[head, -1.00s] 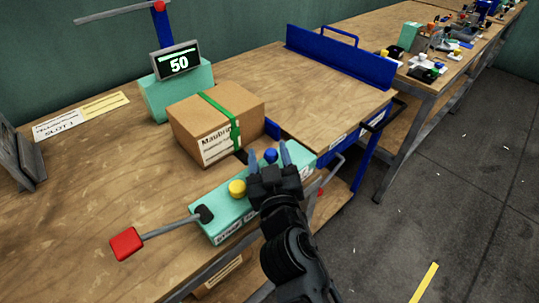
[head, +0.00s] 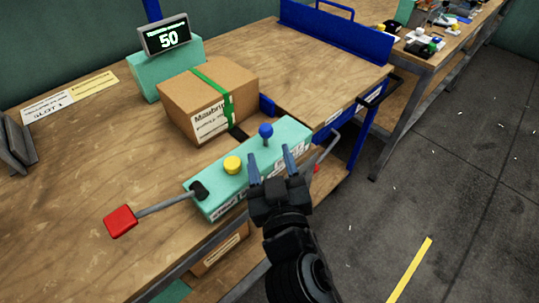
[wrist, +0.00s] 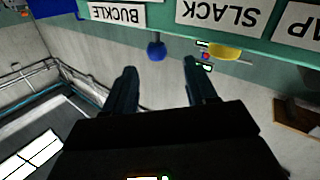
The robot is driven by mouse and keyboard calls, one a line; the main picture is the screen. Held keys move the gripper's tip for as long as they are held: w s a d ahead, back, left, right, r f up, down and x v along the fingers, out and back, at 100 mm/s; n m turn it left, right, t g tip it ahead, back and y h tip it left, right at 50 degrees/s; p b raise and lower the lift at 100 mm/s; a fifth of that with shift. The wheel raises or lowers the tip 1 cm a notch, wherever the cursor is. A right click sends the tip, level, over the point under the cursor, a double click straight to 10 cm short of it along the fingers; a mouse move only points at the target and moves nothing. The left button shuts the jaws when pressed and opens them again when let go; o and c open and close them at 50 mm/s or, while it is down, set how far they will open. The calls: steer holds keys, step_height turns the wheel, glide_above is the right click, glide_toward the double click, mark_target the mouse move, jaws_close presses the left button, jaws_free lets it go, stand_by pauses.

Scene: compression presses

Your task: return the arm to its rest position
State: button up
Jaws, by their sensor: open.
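My gripper (head: 271,164) is open and empty in the head view, its two fingers pointing up toward the front edge of the teal control box (head: 213,204). The box carries a blue knob (head: 266,131), a yellow knob (head: 233,165) and a lever with a red square end (head: 120,221). In the wrist view the open fingers (wrist: 163,88) stand apart with nothing between them. The blue knob (wrist: 156,50) and the yellow knob (wrist: 224,51) lie beyond the fingertips, under labels reading BUCKLE and SLACK.
A cardboard box (head: 181,94) with a green strap stands on the wooden bench (head: 87,160) behind the controls. A display (head: 164,35) reads 50. A blue-railed platform (head: 322,70) is at the right. Open floor (head: 450,180) lies right of my arm.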

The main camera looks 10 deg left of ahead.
stand_by(0.3)
steer(key=s+d+f+m+g+h, duration=0.1)
steer(key=s+d+f+m+h, duration=0.15)
steer(key=s+d, duration=0.9)
steer(key=s+d+f+m+g+h, duration=0.1)
steer(key=s+d+f+m, duration=0.15)
steer(key=s+d, duration=0.9)
steer(key=s+d+r+h, duration=0.1)
steer(key=s+r, duration=0.2)
steer(key=s, duration=0.2)
steer(key=s+d+r+m+h, duration=0.1)
steer(key=s+d+r, duration=0.1)
steer(key=s, duration=0.4)
steer(key=shift+s+d+r, duration=0.15)
steer(key=shift+s+r, duration=0.15)
steer(key=shift+r, duration=0.2)
steer(key=shift+c, duration=0.2)
stand_by(0.5)
